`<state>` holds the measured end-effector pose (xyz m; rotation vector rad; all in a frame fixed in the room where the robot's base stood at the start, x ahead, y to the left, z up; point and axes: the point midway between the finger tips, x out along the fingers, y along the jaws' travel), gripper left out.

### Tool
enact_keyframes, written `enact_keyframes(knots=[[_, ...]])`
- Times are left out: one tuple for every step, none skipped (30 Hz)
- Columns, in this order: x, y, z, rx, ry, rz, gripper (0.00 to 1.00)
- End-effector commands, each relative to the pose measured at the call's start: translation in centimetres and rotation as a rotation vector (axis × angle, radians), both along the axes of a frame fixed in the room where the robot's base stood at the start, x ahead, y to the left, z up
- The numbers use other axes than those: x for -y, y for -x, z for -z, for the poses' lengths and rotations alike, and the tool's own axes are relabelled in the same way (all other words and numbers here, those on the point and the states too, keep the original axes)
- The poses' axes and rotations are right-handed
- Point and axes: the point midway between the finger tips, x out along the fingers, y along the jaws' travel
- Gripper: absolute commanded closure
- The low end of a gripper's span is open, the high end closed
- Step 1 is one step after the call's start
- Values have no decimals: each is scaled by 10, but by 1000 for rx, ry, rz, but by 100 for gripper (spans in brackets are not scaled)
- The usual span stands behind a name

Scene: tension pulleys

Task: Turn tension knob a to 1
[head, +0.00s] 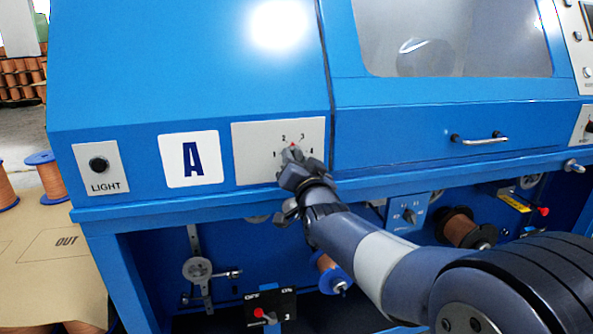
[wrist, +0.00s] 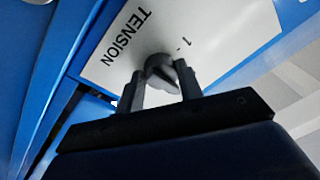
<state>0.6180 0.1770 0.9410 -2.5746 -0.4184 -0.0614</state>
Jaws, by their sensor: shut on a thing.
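The tension knob (wrist: 163,70) sits on a pale plate marked TENSION (wrist: 110,50) in the wrist view. In the head view the same plate (head: 250,155) is on the blue machine, right of the A label, with numbers 1 to 4 around the knob. A small red mark (head: 292,145) shows near the top of the dial, between 2 and 3. My gripper (wrist: 158,88) is shut on the knob, one finger on each side. In the head view my gripper (head: 292,165) hides most of the knob.
The A label (head: 189,159) and LIGHT button (head: 98,165) are left of the plate. A door handle (head: 480,138) sticks out to the right. Below are a small dial (head: 408,215), a black switch box (head: 270,310) and copper spools (head: 465,230). A ledge runs under the plate.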

Motion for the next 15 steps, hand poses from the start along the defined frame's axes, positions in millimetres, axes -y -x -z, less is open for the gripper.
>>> enact_keyframes(knots=[[1, 0, 3, 14, 43, 1, 88], [1, 0, 2, 23, 71, 1, 88], [1, -1, 2, 33, 107, 1, 88], [1, -1, 2, 41, 134, 1, 88], [1, -1, 2, 48, 162, 1, 88], [1, -1, 2, 58, 198, 1, 88], [1, -1, 2, 66, 226, 1, 88], [2, -1, 1, 74, 252, 1, 88], [2, -1, 1, 86, 290, 0, 88], [2, -1, 1, 93, 317, 1, 88], [2, -1, 1, 100, 345, 1, 88], [2, -1, 0, 111, 381, 1, 88], [3, -1, 0, 119, 409, 1, 88], [3, -1, 0, 127, 435, 1, 88], [3, -1, -1, 138, 472, 1, 88]])
